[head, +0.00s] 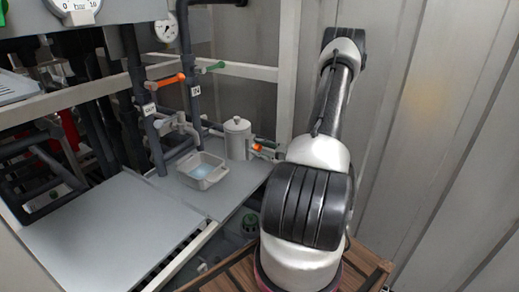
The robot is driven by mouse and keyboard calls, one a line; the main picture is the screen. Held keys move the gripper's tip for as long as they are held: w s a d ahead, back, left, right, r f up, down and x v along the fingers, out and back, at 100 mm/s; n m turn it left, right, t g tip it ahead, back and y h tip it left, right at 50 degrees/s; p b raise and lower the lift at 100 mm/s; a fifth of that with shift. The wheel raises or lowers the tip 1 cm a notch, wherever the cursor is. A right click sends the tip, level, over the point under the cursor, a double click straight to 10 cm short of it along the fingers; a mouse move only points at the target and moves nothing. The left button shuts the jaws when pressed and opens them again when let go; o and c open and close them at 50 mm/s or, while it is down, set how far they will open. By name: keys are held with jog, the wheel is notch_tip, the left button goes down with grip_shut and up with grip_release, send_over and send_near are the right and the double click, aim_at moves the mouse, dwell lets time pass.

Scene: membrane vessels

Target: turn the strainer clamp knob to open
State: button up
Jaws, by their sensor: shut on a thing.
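I cannot make out the strainer clamp knob for certain. A grey lidded canister (237,140) stands upright at the back right of the grey bench. A dark round knob-like thing with a green top (249,222) sits low, beyond the bench's right edge and left of my arm. My gripper is not in view; my arm rises along the right side and its end does not show.
A grey tray with pale blue liquid (202,171) sits on the bench (115,230). Gauges hang above. A corrugated wall (440,150) stands at right. The bench's front is clear.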

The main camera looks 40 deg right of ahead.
jog(key=n, duration=0.4)
jog(key=shift+n, duration=0.3)
jog(key=n, duration=0.4)
jog(key=shift+n, duration=0.3)
jog(key=n, duration=0.4)
jog(key=shift+f, duration=0.1)
jog(key=shift+a+n, duration=0.1)
jog(key=shift+n, duration=2.3)
jog(key=shift+f, duration=0.1)
jog(key=shift+c, duration=0.2)
jog(key=o, duration=1.1)
jog(key=shift+c, duration=0.2)
jog(key=v, duration=1.2)
